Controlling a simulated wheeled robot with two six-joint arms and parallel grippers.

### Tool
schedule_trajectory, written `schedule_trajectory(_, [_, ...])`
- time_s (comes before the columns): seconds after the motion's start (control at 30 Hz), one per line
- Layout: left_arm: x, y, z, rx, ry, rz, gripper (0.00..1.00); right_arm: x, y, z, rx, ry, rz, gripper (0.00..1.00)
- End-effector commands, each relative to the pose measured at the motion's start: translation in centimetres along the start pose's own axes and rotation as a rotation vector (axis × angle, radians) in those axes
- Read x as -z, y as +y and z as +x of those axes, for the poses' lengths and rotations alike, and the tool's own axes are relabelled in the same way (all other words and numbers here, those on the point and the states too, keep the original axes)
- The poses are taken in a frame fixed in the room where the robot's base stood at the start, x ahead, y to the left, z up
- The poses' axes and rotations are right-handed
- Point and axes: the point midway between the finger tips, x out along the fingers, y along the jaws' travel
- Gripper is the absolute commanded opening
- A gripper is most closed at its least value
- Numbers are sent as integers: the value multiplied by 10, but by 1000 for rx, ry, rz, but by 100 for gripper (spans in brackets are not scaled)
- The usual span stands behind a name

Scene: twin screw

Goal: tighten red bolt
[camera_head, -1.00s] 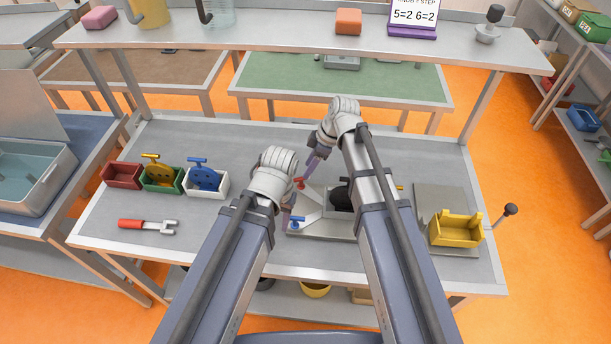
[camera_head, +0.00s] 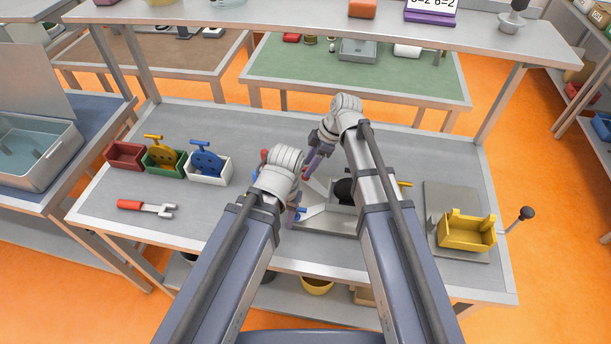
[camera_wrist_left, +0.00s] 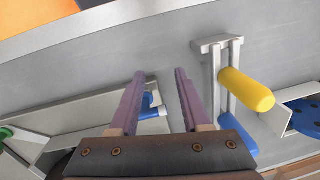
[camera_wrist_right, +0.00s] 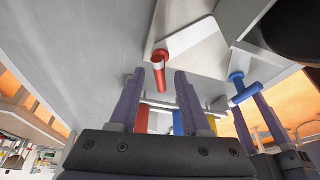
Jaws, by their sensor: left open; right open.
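The red bolt (camera_wrist_right: 159,74) has a cross handle and stands at the end of a pale arm of the metal fixture (camera_head: 340,229). In the right wrist view it lies between and just beyond the fingertips of my right gripper (camera_wrist_right: 157,78), which is open. My right gripper (camera_head: 311,165) points down at the fixture. My left gripper (camera_wrist_left: 161,75) is open. In the left wrist view the blue bolt (camera_wrist_left: 150,106) shows between its fingers, nearer the left one; no grip on it shows.
A red-handled wrench (camera_head: 147,208) lies front left. Red (camera_head: 124,156), green (camera_head: 164,173) and white (camera_head: 207,179) bins stand behind it. A yellow bin (camera_head: 466,233) sits on a grey plate at right. The left middle of the bench is clear.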

Motion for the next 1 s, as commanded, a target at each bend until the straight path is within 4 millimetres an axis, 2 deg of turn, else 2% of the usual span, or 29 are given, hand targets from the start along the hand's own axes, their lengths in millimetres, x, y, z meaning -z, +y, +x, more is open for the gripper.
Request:
schedule_trajectory(0.03, [1, 1, 14, 0, 0, 0, 47, -2, 0, 14, 0, 0, -1, 47])
schedule_trajectory(0.2, [2, 3, 28, 0, 0, 0, 47, -1, 0, 30, 1, 0, -2, 47])
schedule_trajectory(0.57, [2, 3, 30, 0, 0, 0, 47, 0, 0, 32, 0, 0, 0, 47])
schedule_trajectory(1.0, [2, 3, 30, 0, 0, 0, 47, 0, 0, 32, 1, 0, 0, 0])
